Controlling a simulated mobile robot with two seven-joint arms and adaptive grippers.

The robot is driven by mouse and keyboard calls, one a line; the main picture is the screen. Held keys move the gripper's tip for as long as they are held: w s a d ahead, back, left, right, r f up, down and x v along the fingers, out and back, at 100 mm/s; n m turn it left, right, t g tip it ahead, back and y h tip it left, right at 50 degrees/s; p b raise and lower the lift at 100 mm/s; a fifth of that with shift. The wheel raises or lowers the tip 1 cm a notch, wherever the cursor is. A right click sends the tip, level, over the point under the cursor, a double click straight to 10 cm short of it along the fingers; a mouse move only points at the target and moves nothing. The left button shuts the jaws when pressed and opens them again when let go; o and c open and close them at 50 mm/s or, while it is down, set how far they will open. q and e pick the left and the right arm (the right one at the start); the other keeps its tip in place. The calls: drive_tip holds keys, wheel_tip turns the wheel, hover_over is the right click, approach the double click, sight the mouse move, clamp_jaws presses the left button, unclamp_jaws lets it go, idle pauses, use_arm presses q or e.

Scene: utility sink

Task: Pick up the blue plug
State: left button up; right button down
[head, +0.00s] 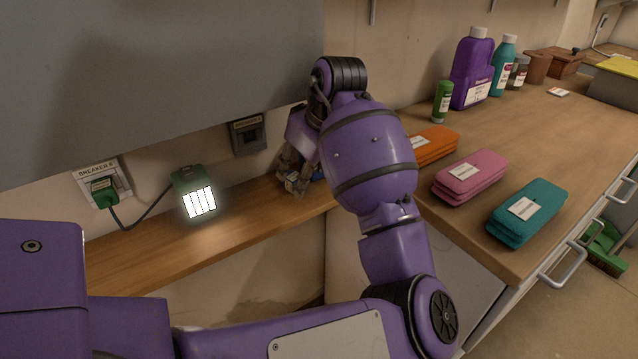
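My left arm reaches across the middle, and its gripper (293,178) is low at the back of the wooden ledge, right of the dark outlet (248,134). The gripper's fingers are partly hidden by my wrist and forearm, so I cannot tell whether they are open or shut. A small patch of blue (318,173) shows just beside the fingers, mostly behind my arm. It may be the blue plug, but I cannot tell its shape or whether it is held. My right gripper is not in view.
A green plug (104,191) sits in the left outlet, its cord running to a lit green lamp (197,197) on the ledge (190,245). Orange (434,146), pink (470,177) and teal (526,212) folded cloths lie on the right counter. Bottles (474,72) stand behind. A grey panel (150,70) overhangs the ledge.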

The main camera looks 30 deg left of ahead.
use_arm(q)
drive_tip(key=shift+w+a+f, duration=0.1)
drive_tip(key=shift+a+f, duration=0.45)
drive_tip(key=shift+a, duration=0.15)
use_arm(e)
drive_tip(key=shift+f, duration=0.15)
use_arm(q)
clamp_jaws()
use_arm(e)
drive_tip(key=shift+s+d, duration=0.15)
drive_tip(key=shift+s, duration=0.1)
